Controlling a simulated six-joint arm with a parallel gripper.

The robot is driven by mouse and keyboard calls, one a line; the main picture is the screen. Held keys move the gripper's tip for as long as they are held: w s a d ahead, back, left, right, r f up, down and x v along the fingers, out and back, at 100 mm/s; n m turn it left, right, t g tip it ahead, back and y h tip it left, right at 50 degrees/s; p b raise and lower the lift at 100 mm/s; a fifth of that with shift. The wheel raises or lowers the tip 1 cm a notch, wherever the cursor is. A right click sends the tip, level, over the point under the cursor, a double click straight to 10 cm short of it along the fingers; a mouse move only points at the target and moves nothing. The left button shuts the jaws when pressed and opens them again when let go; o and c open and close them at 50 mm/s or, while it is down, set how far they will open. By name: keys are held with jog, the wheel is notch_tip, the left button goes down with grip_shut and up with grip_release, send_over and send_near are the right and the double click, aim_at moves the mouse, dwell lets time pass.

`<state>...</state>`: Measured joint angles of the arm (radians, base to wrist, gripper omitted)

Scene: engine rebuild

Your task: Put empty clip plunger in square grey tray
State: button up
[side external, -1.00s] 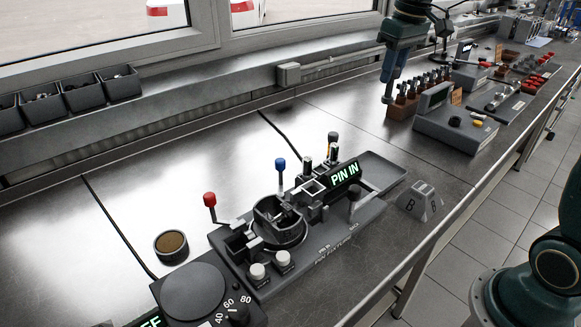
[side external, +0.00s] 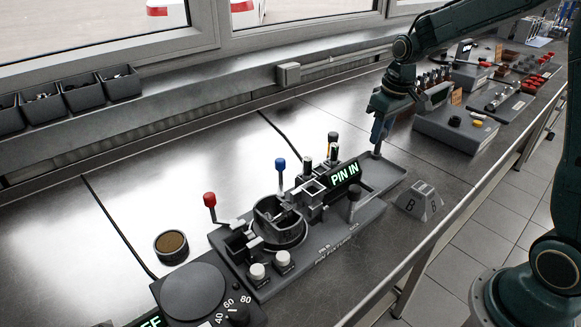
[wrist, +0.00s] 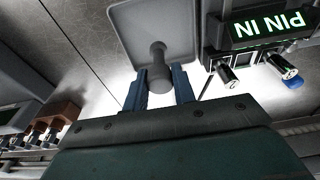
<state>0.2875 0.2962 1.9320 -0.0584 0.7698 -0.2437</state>
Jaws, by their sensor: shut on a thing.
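My gripper (side external: 378,140) is over the square grey tray (side external: 388,178) at the right end of the pin fixture. In the wrist view, the two blue fingers are shut on the clip plunger (wrist: 158,72), a grey rod with a rounded knob towards me. The plunger points down at the tray (wrist: 120,22), inside its outline. Its lower end is at or just above the tray floor; I cannot tell if it touches. No clip shows on the plunger, but its tip is small. The tray looks otherwise empty.
A brown rack of tools (wrist: 52,120) is behind.

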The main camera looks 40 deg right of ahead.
aim_at(378, 148)
jog(key=shift+f, duration=2.45)
jog(key=shift+f, duration=0.1)
jog(key=o, duration=1)
notch_tip(378, 148, up, 12)
jog(key=s, duration=0.1)
jog(key=shift+s, duration=0.4)
